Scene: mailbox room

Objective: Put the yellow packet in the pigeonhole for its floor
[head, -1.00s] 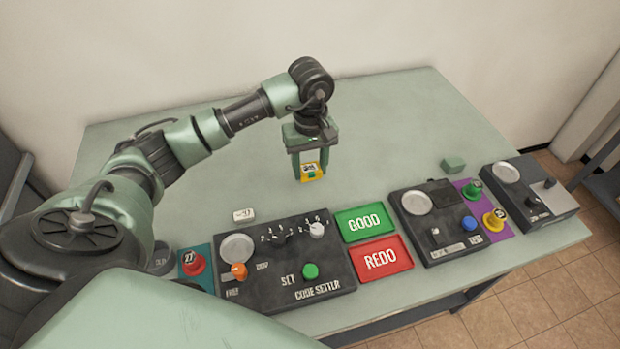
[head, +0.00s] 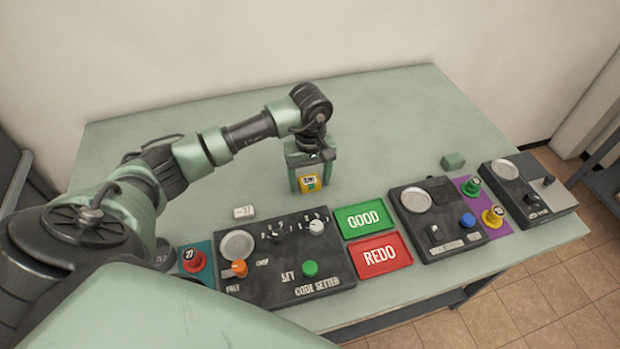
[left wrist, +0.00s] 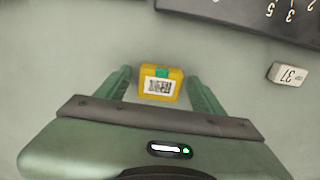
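The yellow packet (head: 309,184) is a small block with a white printed label and a green mark. In the left wrist view the packet (left wrist: 160,84) sits between the fingertips, its label facing the camera; the print is too small to read. The gripper also shows in the left wrist view (left wrist: 160,90), with a finger on each side. I cannot tell whether the packet touches the table. My right gripper and the pigeonholes are not in view.
The code setter (head: 289,293), green GOOD mat (head: 346,212), red REDO mat (head: 400,268) and dark devices (head: 409,227) line the table's front. A white tag (head: 243,212) marked 37, several coloured stamps and a green block (head: 453,161) stand nearby. The table's back (head: 390,110) is clear.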

